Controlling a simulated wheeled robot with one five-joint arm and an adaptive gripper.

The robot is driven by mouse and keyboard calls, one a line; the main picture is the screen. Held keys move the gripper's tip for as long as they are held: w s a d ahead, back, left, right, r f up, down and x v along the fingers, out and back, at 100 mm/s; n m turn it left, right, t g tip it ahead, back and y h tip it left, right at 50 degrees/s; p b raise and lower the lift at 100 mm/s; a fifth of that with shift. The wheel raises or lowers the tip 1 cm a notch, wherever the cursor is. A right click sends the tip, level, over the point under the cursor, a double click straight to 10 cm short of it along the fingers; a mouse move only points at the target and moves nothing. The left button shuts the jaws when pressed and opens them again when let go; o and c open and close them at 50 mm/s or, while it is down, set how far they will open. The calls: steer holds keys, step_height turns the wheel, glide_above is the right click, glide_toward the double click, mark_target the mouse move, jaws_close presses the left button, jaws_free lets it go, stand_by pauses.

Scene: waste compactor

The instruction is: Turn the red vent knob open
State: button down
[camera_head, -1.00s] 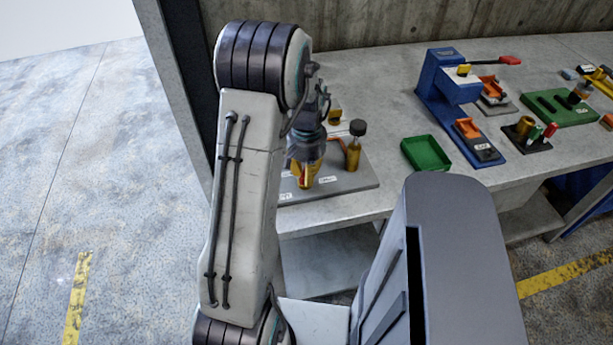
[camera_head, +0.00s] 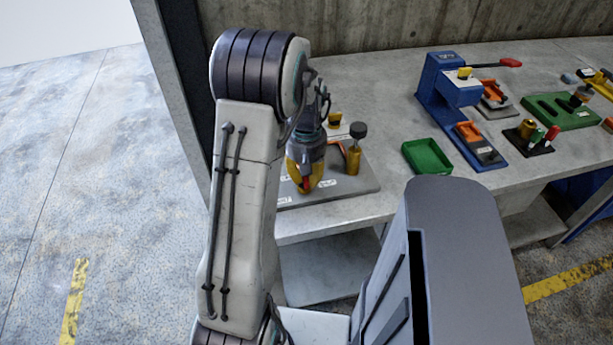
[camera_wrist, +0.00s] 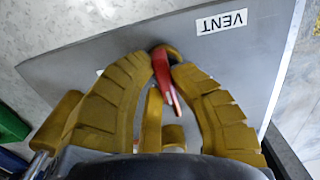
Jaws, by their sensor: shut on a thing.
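The fingers and the palm hide part of the knob. The plate also shows in the wrist view (camera_wrist: 110,48).
A dark-capped brass post (camera_head: 355,150) stands on the plate, right of my gripper. A green tray (camera_head: 426,156), a blue press (camera_head: 445,98) and a green block (camera_head: 560,107) stand farther right on the bench. Bare bench lies between the plate and tray.

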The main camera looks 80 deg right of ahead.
steer(key=shift+a+f, duration=0.1)
stand_by(0.3)
steer(key=c, duration=1.1)
jaws_free()
step_height(320, 180, up, 12)
stand_by(0.5)
